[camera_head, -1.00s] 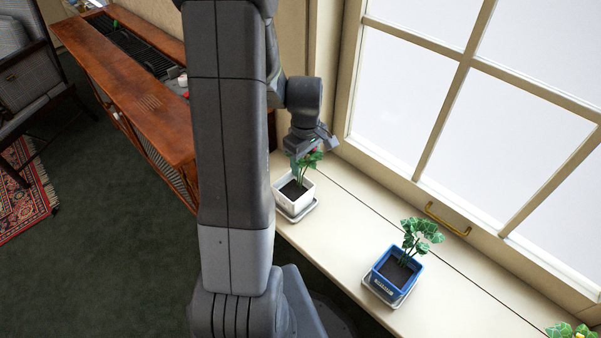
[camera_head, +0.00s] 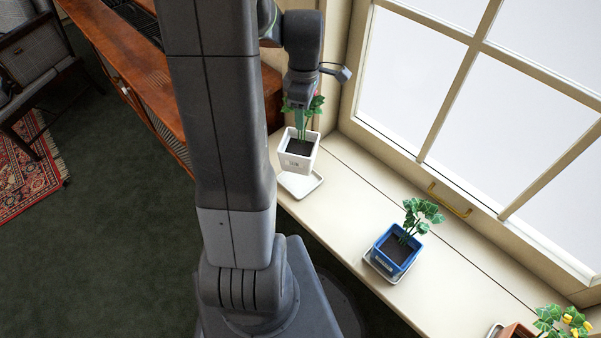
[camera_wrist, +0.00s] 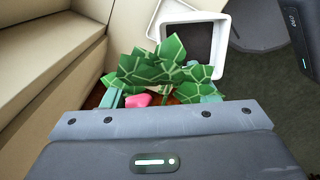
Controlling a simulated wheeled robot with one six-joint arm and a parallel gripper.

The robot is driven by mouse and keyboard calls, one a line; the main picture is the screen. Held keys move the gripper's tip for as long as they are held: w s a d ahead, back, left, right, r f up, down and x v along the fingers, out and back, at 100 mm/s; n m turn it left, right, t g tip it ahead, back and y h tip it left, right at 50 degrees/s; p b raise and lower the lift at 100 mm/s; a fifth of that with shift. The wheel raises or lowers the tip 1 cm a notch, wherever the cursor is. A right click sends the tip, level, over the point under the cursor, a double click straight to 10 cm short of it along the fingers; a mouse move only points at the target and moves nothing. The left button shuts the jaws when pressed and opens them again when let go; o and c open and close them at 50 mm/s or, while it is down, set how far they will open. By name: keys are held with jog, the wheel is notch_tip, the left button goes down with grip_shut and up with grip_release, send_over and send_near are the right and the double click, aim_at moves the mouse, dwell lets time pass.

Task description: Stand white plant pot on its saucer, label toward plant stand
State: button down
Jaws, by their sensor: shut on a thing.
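The white plant pot (camera_head: 297,161), with dark soil and a leafy green plant, hangs upright or nearly so above the windowsill. In the wrist view, green leaves and a pink bloom hide the exact grip, and the pot's rim (camera_wrist: 224,48) shows beyond.
A blue pot (camera_head: 396,252) with a plant stands on its own saucer further along the sill (camera_head: 345,210). An orange-brown pot (camera_head: 516,330) is at the lower right edge. The window (camera_head: 450,90) borders the sill, and a wooden cabinet (camera_head: 110,60) stands left.

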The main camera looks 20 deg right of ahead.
aim_at(288, 136)
jog(key=n, duration=0.2)
jog(key=a+n, duration=0.1)
jog(key=n, duration=0.1)
jog(key=w+a+n, duration=0.1)
jog(key=n, duration=0.2)
jog(key=shift+a+r, duration=0.1)
jog(key=shift+a, duration=0.05)
jog(key=n, duration=0.1)
jog(key=a+n, duration=0.1)
jog(key=n, duration=0.2)
jog(key=shift+w+a, duration=0.15)
jog(key=shift+w, duration=0.1)
jog(key=shift+a+n, duration=0.1)
jog(key=shift+n, duration=0.3)
notch_tip(288, 136, down, 10)
jog(key=b, duration=0.2)
jog(key=shift+b, duration=0.4)
jog(key=c, duration=0.6)
grip_release()
jog(key=shift+o, duration=0.2)
notch_tip(288, 136, up, 12)
jog(key=p, duration=0.3)
